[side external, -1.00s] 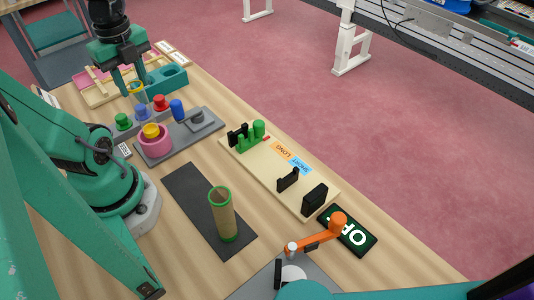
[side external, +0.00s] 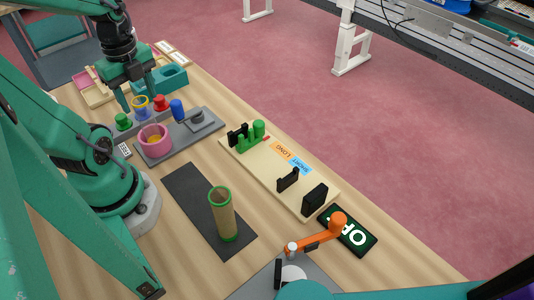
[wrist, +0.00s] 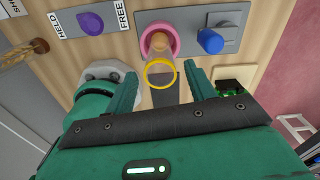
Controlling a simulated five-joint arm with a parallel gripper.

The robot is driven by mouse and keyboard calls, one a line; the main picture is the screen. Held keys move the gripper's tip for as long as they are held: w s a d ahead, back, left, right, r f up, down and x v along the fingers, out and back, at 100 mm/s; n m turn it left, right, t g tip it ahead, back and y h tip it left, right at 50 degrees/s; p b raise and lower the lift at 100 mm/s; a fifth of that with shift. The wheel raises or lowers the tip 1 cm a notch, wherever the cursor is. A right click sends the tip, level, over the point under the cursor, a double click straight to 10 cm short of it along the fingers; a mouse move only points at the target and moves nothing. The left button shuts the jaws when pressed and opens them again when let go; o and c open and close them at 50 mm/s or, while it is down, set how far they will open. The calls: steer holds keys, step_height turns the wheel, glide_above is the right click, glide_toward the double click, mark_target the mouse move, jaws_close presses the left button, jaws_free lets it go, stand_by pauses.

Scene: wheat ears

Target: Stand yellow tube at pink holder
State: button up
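The yellow tube (side external: 147,118) is clear, with a yellow rim at its top and yellow at its bottom end. It stands about upright, its lower end inside the round pink holder (side external: 155,149). In the wrist view I look down past the tube's yellow rim (wrist: 160,61) to the yellow end inside the pink holder (wrist: 142,40). My gripper (side external: 137,97) is at the tube's top, one finger on either side. In the wrist view my gripper (wrist: 160,78) is open, with a gap between each finger and the rim.
The grey plate (side external: 201,127) carries the holder and a blue peg (side external: 177,110). A green-rimmed tube (side external: 224,215) stands on a dark mat (side external: 185,190). A cream board (side external: 265,165) lies to the right.

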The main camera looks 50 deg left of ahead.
steer(key=shift+r, duration=0.15)
step_height(320, 180, up, 12)
stand_by(1.0)
stand_by(0.5)
steer(key=w+d+f+n+t, duration=0.3)
steer(key=w+d+n+t, duration=0.2)
steer(key=d+n, duration=0.7)
steer(key=w+n, duration=0.2)
steer(key=n, duration=0.2)
steer(key=shift+w+t, duration=0.2)
steer(key=shift+t, duration=0.1)
